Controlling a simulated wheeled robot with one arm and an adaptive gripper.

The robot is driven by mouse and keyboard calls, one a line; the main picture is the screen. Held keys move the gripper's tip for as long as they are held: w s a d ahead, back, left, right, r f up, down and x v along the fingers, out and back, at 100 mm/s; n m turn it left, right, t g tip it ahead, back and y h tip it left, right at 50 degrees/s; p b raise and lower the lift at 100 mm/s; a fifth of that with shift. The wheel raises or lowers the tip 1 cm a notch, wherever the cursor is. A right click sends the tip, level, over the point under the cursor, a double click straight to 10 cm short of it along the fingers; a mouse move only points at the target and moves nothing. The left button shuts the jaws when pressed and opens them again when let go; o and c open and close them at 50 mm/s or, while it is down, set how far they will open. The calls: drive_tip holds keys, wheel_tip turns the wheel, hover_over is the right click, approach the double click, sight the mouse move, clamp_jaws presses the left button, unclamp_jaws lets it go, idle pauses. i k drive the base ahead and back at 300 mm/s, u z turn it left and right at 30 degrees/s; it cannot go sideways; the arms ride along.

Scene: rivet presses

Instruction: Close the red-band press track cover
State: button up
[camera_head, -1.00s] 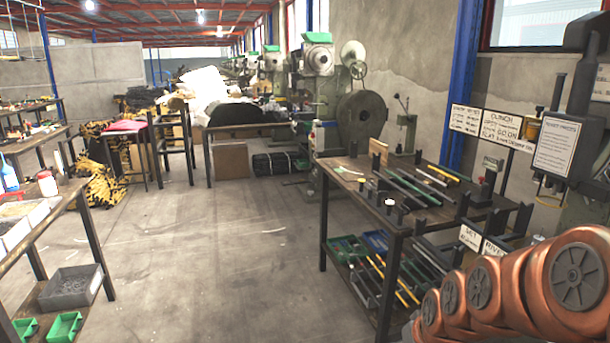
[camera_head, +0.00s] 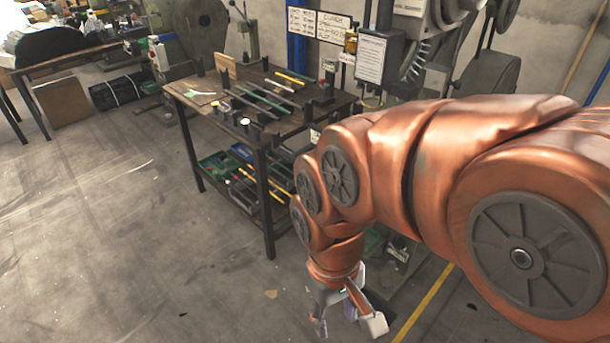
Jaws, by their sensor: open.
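My gripper (camera_head: 347,326) hangs low above the concrete floor at the bottom centre, at the end of my copper-coloured arm. Its fingers are apart, with nothing seen between them. A press (camera_head: 440,30) stands at the upper right behind my arm, with a dark toothed part and a printed notice in front. My arm hides much of its lower body. I cannot make out a red band or a track cover on any press. My gripper is well apart from the presses and the bench.
A workbench (camera_head: 186,92) with rods and tools on top and bins on its lower shelf stands left of my arm. A yellow floor line (camera_head: 425,300) runs at the lower right. The floor (camera_head: 90,240) at left is clear. A black bundle (camera_head: 115,92) lies further back.

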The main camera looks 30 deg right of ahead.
sight(437, 75)
drive_tip(key=z, duration=1.2)
drive_tip(key=k, duration=0.5)
drive_tip(key=u, duration=1.2)
